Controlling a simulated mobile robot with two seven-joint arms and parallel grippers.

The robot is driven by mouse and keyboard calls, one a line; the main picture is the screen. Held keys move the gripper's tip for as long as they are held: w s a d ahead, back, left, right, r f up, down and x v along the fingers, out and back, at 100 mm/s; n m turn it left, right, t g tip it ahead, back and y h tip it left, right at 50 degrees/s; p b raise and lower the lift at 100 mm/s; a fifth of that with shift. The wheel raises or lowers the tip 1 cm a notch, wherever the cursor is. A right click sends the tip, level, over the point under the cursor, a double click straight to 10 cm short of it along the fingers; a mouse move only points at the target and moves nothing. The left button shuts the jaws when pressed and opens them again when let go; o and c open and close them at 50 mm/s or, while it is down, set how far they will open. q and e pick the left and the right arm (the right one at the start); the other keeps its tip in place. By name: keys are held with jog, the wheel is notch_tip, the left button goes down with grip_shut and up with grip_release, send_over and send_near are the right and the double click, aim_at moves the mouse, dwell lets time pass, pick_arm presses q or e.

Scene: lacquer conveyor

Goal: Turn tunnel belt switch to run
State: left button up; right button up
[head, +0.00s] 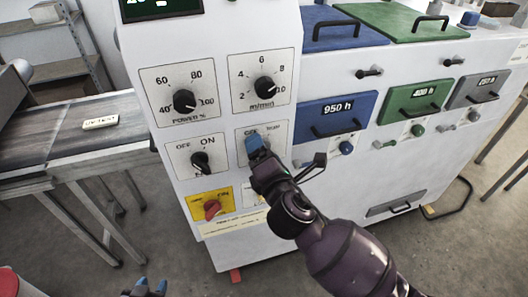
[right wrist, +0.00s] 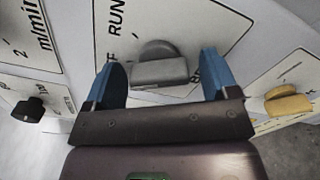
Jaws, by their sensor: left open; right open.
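The tunnel belt switch is a grey knob with a bar handle (right wrist: 160,70), on a white plate (head: 280,138) marked OFF and RUN. In the head view my right gripper (head: 258,144) is at this plate and hides the knob. In the right wrist view my right gripper (right wrist: 163,82) is open, with one blue finger on each side of the knob. A gap shows on both sides, so it seems not to grip it. Which mark the knob points to I cannot tell. My left gripper (head: 153,287) is open and empty at the bottom edge, away from the panel.
Dials for power (head: 184,101) and m/min (head: 265,86) sit above. A black OFF/ON knob (head: 201,162) and a red knob on yellow (head: 212,209) are to the left. A yellow knob (right wrist: 288,102) is close by. A conveyor (head: 60,150) stands left.

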jog(key=shift+c, duration=0.3)
jog(key=c, duration=0.9)
jog(key=shift+o, duration=0.2)
